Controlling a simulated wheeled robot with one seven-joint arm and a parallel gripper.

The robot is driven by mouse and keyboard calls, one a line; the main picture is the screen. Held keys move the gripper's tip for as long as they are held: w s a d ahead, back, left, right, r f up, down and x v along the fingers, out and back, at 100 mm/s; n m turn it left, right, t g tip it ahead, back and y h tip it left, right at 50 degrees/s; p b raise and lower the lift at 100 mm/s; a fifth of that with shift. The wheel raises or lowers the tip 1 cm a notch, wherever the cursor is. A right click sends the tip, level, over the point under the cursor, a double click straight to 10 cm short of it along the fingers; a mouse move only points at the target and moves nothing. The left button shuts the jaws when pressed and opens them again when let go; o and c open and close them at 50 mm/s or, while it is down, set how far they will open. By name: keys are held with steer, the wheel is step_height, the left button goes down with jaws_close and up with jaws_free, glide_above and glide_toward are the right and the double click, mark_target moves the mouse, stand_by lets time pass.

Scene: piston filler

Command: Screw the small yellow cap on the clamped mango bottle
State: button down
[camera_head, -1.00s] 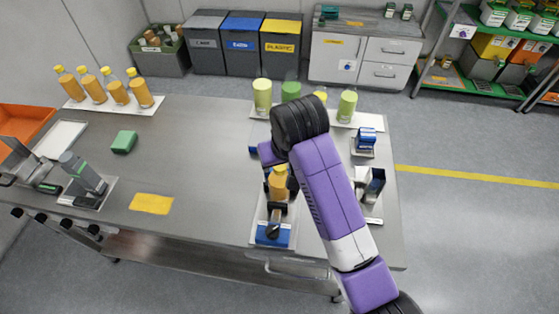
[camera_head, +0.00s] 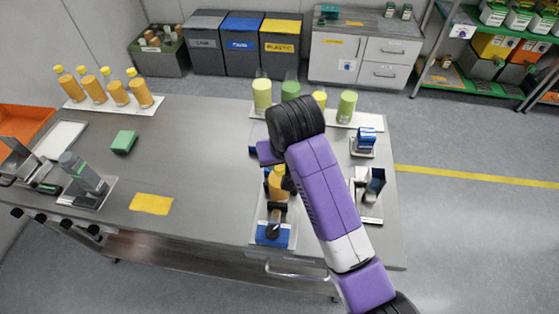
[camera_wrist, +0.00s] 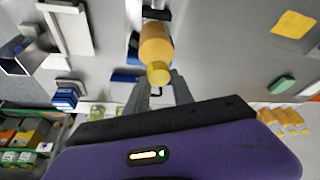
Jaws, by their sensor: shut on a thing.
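The mango bottle (camera_head: 277,188), filled orange, stands in a clamp with a blue base (camera_head: 272,235) on the table. The bottle also shows in the wrist view (camera_wrist: 156,42). The small yellow cap (camera_wrist: 158,72) is at the bottle's neck end. My gripper (camera_wrist: 160,82) is shut on the cap, one grey finger on each side. Whether the cap is seated on the neck or just above it, I cannot tell.
Several filled bottles with yellow caps (camera_head: 116,92) stand on a white board at the back left. Green containers (camera_head: 262,95) stand at the back edge. A blue device (camera_head: 364,141) and a grey holder (camera_head: 372,184) sit right of my arm.

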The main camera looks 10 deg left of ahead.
steer(key=m+h, duration=0.1)
steer(key=m, duration=0.3)
steer(key=shift+a+h, duration=0.1)
steer(key=shift+h, duration=0.2)
steer(key=m+h, duration=0.1)
steer(key=m, duration=0.2)
steer(key=m+h, duration=0.1)
steer(key=m, duration=0.2)
steer(key=m+g+h, duration=0.1)
steer(key=m, duration=0.3)
steer(key=c, duration=1)
jaws_free()
